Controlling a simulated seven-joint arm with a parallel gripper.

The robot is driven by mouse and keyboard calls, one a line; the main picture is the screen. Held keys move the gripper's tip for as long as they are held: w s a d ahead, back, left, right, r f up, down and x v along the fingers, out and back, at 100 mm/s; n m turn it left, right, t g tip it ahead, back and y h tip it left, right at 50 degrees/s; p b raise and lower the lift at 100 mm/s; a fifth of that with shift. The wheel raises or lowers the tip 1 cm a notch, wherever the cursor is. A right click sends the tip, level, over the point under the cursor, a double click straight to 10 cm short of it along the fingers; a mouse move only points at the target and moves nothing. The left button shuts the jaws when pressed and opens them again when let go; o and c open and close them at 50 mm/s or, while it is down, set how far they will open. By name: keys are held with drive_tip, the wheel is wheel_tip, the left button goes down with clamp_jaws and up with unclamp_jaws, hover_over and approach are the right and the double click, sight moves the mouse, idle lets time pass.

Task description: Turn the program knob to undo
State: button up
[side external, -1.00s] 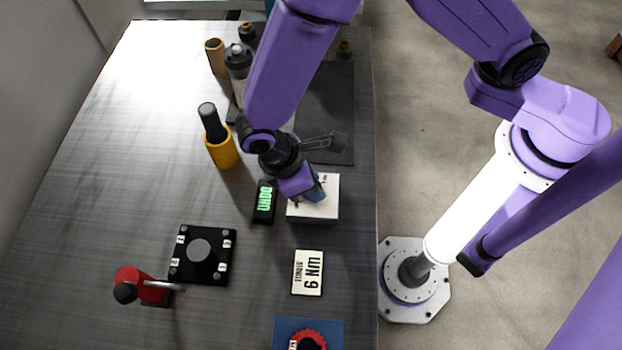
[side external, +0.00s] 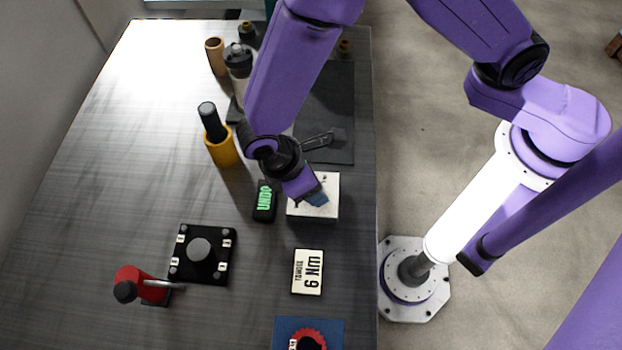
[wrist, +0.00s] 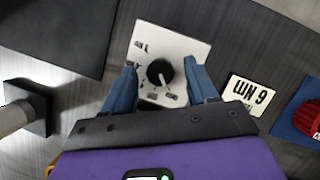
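The program knob (wrist: 160,72) is round and black with a white pointer mark, on a white box (wrist: 178,43) with small labels around the knob. In the side view the white box (side external: 327,211) sits near the table's right edge, and my gripper hides the knob there. My gripper (wrist: 159,68) is open, with one blue finger on each side of the knob. A clear gap shows between each finger and the knob; their height relative to it is hard to tell. A small black display (side external: 265,201) left of the box reads UNDO in green.
A black plate with a grey knob (side external: 200,252), a red-handled device (side external: 135,284) and an orange holder (side external: 222,152) stand to the left.

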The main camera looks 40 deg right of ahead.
drive_tip(key=v, duration=1.7)
drive_tip(key=shift+r, duration=0.15)
drive_tip(key=s+d+r+y, duration=0.1)
drive_tip(key=s+d, duration=0.2)
drive_tip(key=d, duration=0.7)
drive_tip(key=s+d+r+m+t+y, duration=0.1)
drive_tip(key=s+d, duration=0.3)
drive_tip(key=d, duration=0.7)
drive_tip(key=s+d+r+m+y, duration=0.1)
drive_tip(key=s+d+y, duration=0.1)
drive_tip(key=d, duration=0.9)
drive_tip(key=shift+s+y, duration=0.3)
drive_tip(key=shift+s, duration=0.4)
